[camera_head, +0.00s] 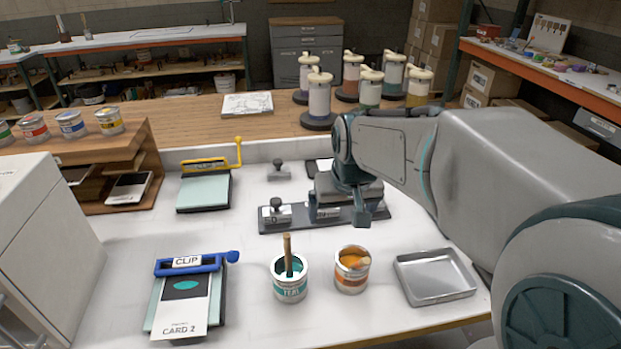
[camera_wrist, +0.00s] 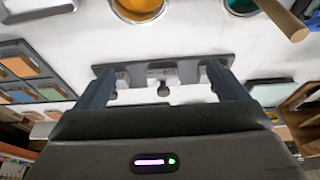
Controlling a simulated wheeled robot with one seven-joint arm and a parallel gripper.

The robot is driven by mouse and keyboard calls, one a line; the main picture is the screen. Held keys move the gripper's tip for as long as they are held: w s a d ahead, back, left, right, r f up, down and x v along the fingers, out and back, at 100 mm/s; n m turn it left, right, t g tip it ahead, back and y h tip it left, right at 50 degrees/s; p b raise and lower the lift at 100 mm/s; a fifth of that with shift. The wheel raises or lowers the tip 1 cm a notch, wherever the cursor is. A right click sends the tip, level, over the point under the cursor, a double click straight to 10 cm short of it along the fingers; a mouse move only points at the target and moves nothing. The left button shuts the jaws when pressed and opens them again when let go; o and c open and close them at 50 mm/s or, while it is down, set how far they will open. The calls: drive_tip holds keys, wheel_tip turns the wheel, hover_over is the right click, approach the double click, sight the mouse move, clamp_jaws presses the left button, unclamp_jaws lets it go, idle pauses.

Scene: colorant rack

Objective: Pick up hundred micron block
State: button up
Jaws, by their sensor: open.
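A long dark rack (camera_head: 292,224) lies on the white bench and holds small grey blocks with round knobs. One knobbed block (camera_head: 277,211) shows at the rack's left end; the rest is partly hidden by my gripper (camera_head: 345,210). Another grey knobbed block (camera_head: 278,171) stands on the bench behind the rack. I cannot read the labels, so I cannot tell which is the hundred micron block. In the wrist view my open gripper (camera_wrist: 164,92) points toward the rack (camera_wrist: 145,68), with a dark knob (camera_wrist: 163,90) between its spread, empty fingers.
A teal can (camera_head: 290,286) with a stick, an orange can (camera_head: 351,276) and a metal tray (camera_head: 436,280) stand in front of the rack. A blue-clipped card board (camera_head: 186,300) and a yellow-clipped board (camera_head: 204,193) lie to the left. Bench between them is clear.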

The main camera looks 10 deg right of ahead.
drive_tip(key=w, duration=1.1)
drive_tip(key=shift+t, duration=0.3)
drive_tip(key=p+x, duration=0.1)
drive_tip(key=x, duration=1.1)
drive_tip(key=shift+w+d+f+p, duration=0.2)
drive_tip(key=shift+w+f+p, duration=0.05)
drive_tip(key=shift+p, duration=0.15)
drive_tip(key=c, duration=1.4)
drive_tip(key=shift+r, duration=0.15)
drive_tip(key=shift+w+r, duration=0.1)
drive_tip(key=shift+r, duration=0.5)
wheel_tip(320, 180, up, 3)
drive_tip(key=shift+b, duration=0.35)
drive_tip(key=s+d+r, duration=0.1)
drive_tip(key=d+r, duration=0.1)
drive_tip(key=d, duration=0.1)
drive_tip(key=s+d+r+b, duration=0.1)
drive_tip(key=s+d+r, duration=0.1)
drive_tip(key=d, duration=0.2)
drive_tip(key=s+d+r, duration=0.2)
drive_tip(key=d, duration=0.1)
drive_tip(key=shift+d+r, duration=0.3)
drive_tip(key=shift+r, duration=0.05)
